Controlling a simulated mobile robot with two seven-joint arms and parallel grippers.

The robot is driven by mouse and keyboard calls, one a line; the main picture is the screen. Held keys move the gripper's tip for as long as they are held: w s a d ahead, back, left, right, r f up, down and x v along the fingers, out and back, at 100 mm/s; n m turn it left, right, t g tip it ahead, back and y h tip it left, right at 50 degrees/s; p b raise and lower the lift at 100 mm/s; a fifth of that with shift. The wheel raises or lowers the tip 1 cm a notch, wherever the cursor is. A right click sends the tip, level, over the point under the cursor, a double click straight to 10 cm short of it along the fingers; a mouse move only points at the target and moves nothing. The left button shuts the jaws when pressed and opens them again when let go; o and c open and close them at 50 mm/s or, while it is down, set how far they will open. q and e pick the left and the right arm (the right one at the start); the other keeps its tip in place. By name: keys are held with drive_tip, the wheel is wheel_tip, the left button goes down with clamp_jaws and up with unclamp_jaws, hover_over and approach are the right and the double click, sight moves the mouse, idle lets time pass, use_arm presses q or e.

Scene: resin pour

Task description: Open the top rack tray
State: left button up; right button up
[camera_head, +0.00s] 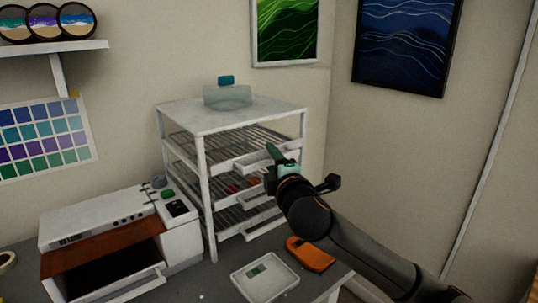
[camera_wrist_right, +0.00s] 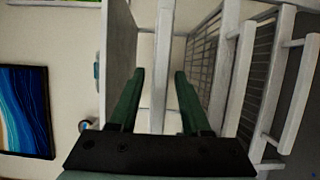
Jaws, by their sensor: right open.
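The white drying rack (camera_head: 200,117) stands on the table in the head view, with wire trays at several levels. The top tray's white front bar (camera_head: 252,162) shows below the rack's top panel. My right gripper (camera_head: 279,154) is at the front of the rack, close to the right part of this bar. In the right wrist view, its green fingers (camera_wrist_right: 158,100) are apart, and a white bar (camera_wrist_right: 161,60), apparently the top tray's handle, runs between them. I cannot tell whether they touch it. My left gripper is not in view.
Lower trays' white bars (camera_head: 262,200) sit beneath the gripper. A clear container with a blue lid (camera_head: 228,97) stands on the rack. A white machine (camera_head: 100,222) is at left. A scale (camera_head: 265,277) and an orange item (camera_head: 310,254) lie in front.

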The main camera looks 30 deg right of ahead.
drive_tip(key=shift+x, duration=1.35)
clamp_jaws()
drive_tip(key=shift+r, duration=0.1)
idle(0.4)
